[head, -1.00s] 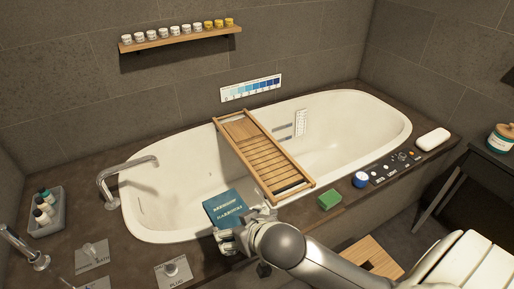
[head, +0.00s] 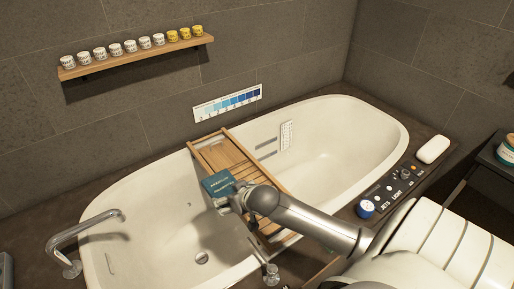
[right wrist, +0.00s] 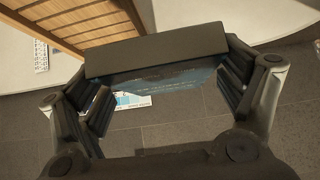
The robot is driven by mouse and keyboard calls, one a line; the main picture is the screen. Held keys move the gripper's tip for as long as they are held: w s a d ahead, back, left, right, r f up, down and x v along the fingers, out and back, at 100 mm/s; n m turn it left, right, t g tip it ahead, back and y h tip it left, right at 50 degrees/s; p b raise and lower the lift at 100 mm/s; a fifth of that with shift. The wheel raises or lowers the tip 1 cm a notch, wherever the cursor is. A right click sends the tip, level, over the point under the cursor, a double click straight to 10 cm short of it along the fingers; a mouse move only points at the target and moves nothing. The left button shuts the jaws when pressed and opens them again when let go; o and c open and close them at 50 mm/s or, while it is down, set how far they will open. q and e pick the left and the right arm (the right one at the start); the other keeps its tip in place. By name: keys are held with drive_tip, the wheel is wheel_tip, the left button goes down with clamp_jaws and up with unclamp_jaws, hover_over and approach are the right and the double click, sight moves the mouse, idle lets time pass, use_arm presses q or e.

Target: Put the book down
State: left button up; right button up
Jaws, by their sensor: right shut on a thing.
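The book (head: 217,184) is small and dark teal with lettering on its cover. My right gripper (head: 236,198), its arm coming in from the right, is shut on the book's near edge. In the head view the book overlaps the left side of the slatted wooden bath tray (head: 212,146), which spans the tub. I cannot tell whether the book touches the tray. The tray's near part is partly hidden behind my right arm. In the right wrist view the tray's slats (right wrist: 62,30) show at upper left. My left gripper is not in view.
The white bathtub (head: 345,132) lies below, with a tap (head: 88,238) at left. The tray's far part looks bare.

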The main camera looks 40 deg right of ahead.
drive_tip(key=d, duration=0.1)
drive_tip(key=w+d+f, duration=0.1)
drive_tip(key=d, duration=0.2)
drive_tip(key=shift+w+f, duration=0.15)
drive_tip(key=shift+f, duration=0.2)
drive_tip(key=w+d+f, duration=0.1)
drive_tip(key=d+f, duration=0.1)
drive_tip(key=d, duration=0.1)
drive_tip(key=d+f+b, duration=0.1)
drive_tip(key=d+f, duration=0.2)
drive_tip(key=w+d+f, duration=0.1)
drive_tip(key=d+f, duration=0.1)
drive_tip(key=d, duration=0.1)
drive_tip(key=shift+w+d+f, duration=0.15)
drive_tip(key=shift+w+f, duration=0.05)
drive_tip(key=shift+w, duration=0.15)
drive_tip(key=shift+w+d+f+b, duration=0.15)
drive_tip(key=shift+d+f+b, duration=0.35)
drive_tip(key=shift+f, duration=0.15)
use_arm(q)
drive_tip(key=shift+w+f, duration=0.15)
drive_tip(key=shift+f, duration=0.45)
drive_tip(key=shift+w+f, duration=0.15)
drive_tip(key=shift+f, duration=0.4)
use_arm(e)
drive_tip(key=shift+f, duration=1.45)
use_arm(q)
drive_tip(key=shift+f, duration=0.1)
use_arm(e)
drive_tip(key=shift+f, duration=0.1)
